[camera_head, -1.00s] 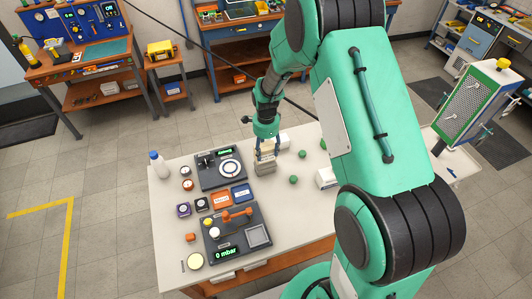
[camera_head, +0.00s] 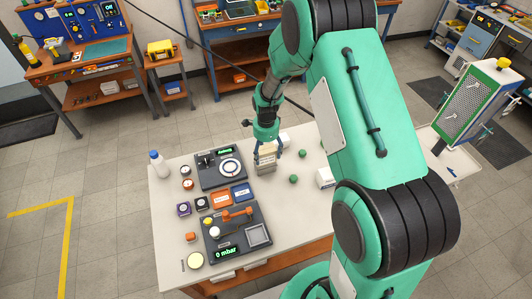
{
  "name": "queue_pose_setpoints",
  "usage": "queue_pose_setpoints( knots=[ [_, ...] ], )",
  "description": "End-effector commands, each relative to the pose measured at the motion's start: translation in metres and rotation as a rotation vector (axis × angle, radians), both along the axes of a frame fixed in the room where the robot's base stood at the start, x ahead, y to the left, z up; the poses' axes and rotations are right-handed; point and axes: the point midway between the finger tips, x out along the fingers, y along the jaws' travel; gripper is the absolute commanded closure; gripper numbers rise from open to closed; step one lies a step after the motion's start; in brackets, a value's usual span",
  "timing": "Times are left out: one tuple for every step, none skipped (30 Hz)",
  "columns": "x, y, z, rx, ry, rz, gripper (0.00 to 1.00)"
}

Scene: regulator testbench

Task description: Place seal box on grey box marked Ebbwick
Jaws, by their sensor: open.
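A pale beige box (camera_head: 267,152), which looks like the seal box, rests on a grey box (camera_head: 265,167) near the table's far edge. The two are stacked, and the label writing is too small to read. My gripper (camera_head: 268,153) is open around the pale box, with one finger on its left and one on its right. Whether the fingers touch it cannot be told.
A white block (camera_head: 284,139) stands behind the gripper. Green knobs (camera_head: 293,180) and a white box (camera_head: 325,178) are to the right. A white bottle (camera_head: 158,164) stands at the left corner.

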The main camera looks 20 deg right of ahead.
Motion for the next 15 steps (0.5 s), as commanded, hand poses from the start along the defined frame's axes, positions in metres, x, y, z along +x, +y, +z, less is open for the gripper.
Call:
queue_pose_setpoints(
  knots=[
    [0.0, 0.0, 0.0, 0.0, 0.0, 0.0, 0.27],
    [0.0, 0.0, 0.0, 0.0, 0.0, 0.0, 0.27],
    [0.0, 0.0, 0.001, 0.0, 0.0, 0.0, 0.27],
    [0.0, 0.0, 0.001, 0.0, 0.0, 0.0, 0.27],
    [0.0, 0.0, 0.002, 0.0, 0.0, 0.0, 0.27],
    [0.0, 0.0, 0.003, 0.0, 0.0, 0.0, 0.27],
    [0.0, 0.0, 0.004, 0.0, 0.0, 0.0, 0.27],
    [0.0, 0.0, 0.006, 0.0, -0.001, 0.0, 0.27],
    [0.0, 0.0, 0.009, 0.0, -0.001, 0.0, 0.27],
    [0.0, 0.0, 0.011, 0.0, -0.001, 0.0, 0.27],
    [0.0, 0.0, 0.014, 0.0, -0.002, 0.0, 0.27],
    [0.001, 0.0, 0.018, 0.0, -0.002, 0.0, 0.27],
    [0.001, 0.0, 0.022, 0.0, -0.002, 0.0, 0.27],
    [0.0, 0.0, 0.026, 0.0, -0.002, 0.0, 0.27],
    [0.0, 0.0, 0.032, 0.0, -0.002, 0.0, 0.27]
  ],
)
